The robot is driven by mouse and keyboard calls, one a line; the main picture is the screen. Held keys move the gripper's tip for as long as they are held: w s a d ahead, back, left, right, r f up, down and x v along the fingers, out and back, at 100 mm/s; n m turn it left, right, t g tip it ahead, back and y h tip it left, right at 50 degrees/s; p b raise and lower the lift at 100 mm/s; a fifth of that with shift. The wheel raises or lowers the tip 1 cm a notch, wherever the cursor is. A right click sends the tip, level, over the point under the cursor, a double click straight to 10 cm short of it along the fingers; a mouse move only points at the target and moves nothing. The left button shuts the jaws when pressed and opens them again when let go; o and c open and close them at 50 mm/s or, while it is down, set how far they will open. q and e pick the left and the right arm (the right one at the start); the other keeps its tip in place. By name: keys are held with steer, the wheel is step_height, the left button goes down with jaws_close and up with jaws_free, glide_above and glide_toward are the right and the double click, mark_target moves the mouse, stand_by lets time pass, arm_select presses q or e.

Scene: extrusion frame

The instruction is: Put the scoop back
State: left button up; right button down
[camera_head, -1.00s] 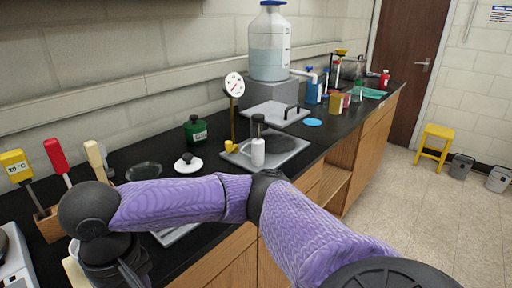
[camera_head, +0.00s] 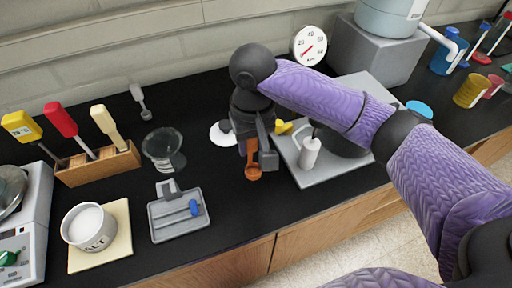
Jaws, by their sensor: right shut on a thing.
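My right gripper (camera_head: 254,150) hangs over the black bench, between the grey tray and the plate with the white bottle. It is shut on a small orange-brown scoop (camera_head: 254,173), whose bowl shows below the fingers; the fingers hide most of its handle. I cannot tell whether the scoop touches the bench. A white tub marked SALT (camera_head: 91,231), filled with white stuff, stands on a cream mat (camera_head: 112,258) at the lower left. A grey spoon-like scoop (camera_head: 141,98) lies at the back by the wall. My left gripper is out of view.
A wooden block (camera_head: 98,167) holds several coloured-handled tools. A glass dish (camera_head: 164,150), a grey tray (camera_head: 180,221) with a blue piece, and a white lid (camera_head: 223,133) lie nearby. A scale (camera_head: 27,232) stands at far left. A white bottle (camera_head: 310,153) stands right of my gripper.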

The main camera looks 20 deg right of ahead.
steer(key=r+p, duration=0.2)
steer(key=a+p, duration=0.1)
steer(key=shift+w+r, duration=0.35)
steer(key=shift+r, duration=0.05)
steer(key=shift+w+f, duration=0.15)
step_height(320, 180, down, 10)
steer(key=shift+f+b, duration=0.2)
steer(key=shift+b, duration=0.75)
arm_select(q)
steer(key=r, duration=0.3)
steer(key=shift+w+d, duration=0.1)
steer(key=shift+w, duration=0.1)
arm_select(e)
steer(key=shift+r, duration=0.1)
steer(key=shift+c, duration=1.6)
jaws_free()
arm_select(q)
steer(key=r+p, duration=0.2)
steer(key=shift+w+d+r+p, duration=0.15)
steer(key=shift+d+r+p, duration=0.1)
steer(key=shift+p, duration=0.05)
arm_select(e)
step_height(320, 180, up, 12)
steer(key=shift+w+r, duration=0.1)
